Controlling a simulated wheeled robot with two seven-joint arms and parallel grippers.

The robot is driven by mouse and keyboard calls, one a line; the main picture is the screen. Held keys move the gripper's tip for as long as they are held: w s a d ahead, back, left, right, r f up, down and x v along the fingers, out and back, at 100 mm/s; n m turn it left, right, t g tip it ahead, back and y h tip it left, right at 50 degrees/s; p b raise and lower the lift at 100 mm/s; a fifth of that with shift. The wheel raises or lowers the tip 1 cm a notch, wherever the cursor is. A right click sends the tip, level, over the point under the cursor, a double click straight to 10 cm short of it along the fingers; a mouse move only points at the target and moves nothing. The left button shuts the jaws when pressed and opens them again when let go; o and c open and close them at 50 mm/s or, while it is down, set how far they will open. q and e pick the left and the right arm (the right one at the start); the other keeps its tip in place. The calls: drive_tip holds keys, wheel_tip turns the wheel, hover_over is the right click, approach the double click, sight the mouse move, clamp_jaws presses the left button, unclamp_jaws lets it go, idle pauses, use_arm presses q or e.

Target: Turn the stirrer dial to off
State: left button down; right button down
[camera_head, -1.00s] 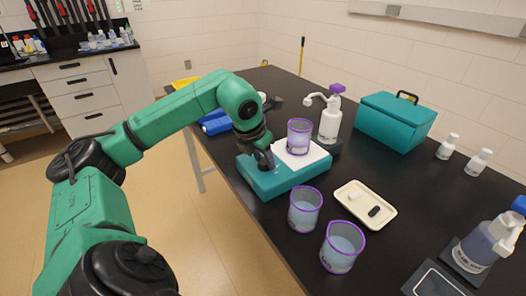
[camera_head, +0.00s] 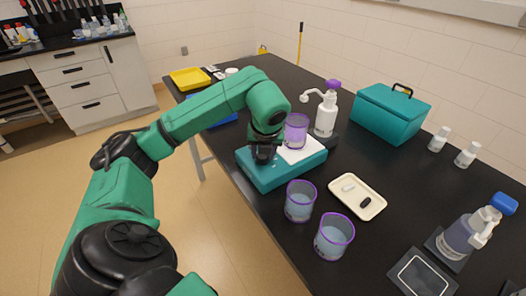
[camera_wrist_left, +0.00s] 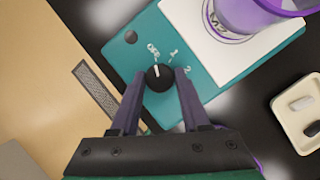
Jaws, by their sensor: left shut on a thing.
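The stirrer (camera_head: 268,178) is a teal box with a white top plate at the table's near left edge. Its black dial (camera_wrist_left: 159,78) shows in the left wrist view, with OFF, 1 and 2 printed around it. The dial's white mark points up the picture, nearest to OFF. My left gripper (camera_head: 263,157) reaches down over the stirrer and hides the dial in the head view. In the left wrist view its two fingers (camera_wrist_left: 160,82) stand on either side of the dial, shut on it. My right gripper is in neither view.
A purple-rimmed beaker (camera_head: 296,130) stands on the white plate. Two more beakers (camera_head: 300,203) (camera_head: 334,238) stand in front. A cream tray (camera_head: 345,204) lies to their right. A white pump bottle (camera_head: 326,115) and a teal box (camera_head: 390,115) stand behind.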

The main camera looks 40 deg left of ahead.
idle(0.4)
use_arm(q)
drive_tip(key=shift+c, duration=1.9)
unclamp_jaws()
drive_tip(key=v, duration=0.4)
drive_tip(key=shift+d+r, duration=0.1)
drive_tip(key=shift+r, duration=0.25)
drive_tip(key=p+v, duration=0.5)
drive_tip(key=v, duration=0.5)
drive_tip(key=shift+f, duration=0.1)
